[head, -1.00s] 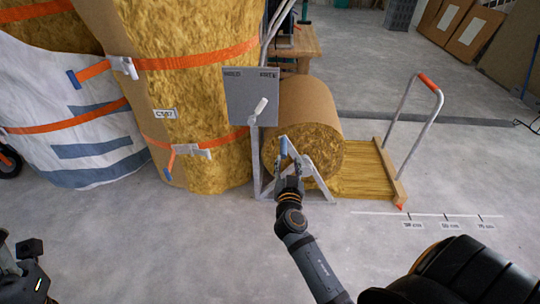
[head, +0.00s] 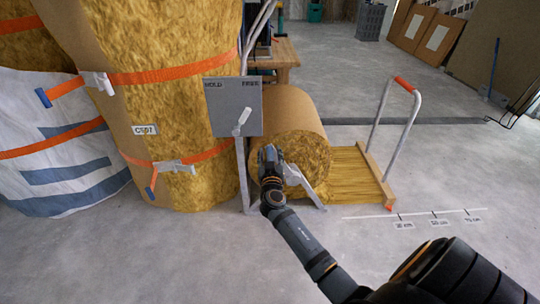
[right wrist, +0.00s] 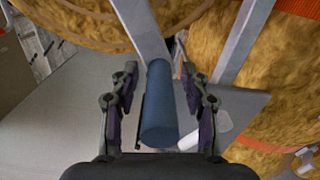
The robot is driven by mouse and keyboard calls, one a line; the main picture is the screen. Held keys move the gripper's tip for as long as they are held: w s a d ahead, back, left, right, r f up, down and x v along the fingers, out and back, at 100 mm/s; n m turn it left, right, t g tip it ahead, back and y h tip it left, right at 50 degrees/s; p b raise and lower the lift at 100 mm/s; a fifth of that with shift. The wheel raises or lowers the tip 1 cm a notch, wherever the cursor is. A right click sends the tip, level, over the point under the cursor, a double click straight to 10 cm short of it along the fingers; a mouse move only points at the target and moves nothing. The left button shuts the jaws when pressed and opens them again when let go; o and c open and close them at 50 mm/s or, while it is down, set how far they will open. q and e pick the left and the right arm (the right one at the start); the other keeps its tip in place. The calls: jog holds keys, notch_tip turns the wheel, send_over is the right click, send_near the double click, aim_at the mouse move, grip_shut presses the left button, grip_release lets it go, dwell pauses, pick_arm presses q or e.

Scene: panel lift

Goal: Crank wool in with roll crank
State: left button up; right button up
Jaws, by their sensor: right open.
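The wool roll (head: 305,155) lies on its side in a stand, with a brown outer wrap and yellow wool at its end face. A flat wool strip (head: 345,178) runs from it to a wooden bar (head: 377,180) on the floor. My right gripper (head: 268,158) is at the crank on the roll's near end. In the right wrist view, the blue crank handle (right wrist: 160,105) stands between the open fingers of this gripper (right wrist: 159,73), with gaps on both sides. In the head view the gripper hides the handle. My left gripper is out of view.
A grey panel (head: 232,108) with a white lever (head: 242,122) stands left of the roll. Large strapped wool rolls (head: 185,100) fill the left. A metal push handle with a red grip (head: 404,84) rises from the bar. Floor marks (head: 435,215) lie front right.

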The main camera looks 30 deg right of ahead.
jog(key=shift+r, duration=0.1)
grip_shut()
dwell(0.4)
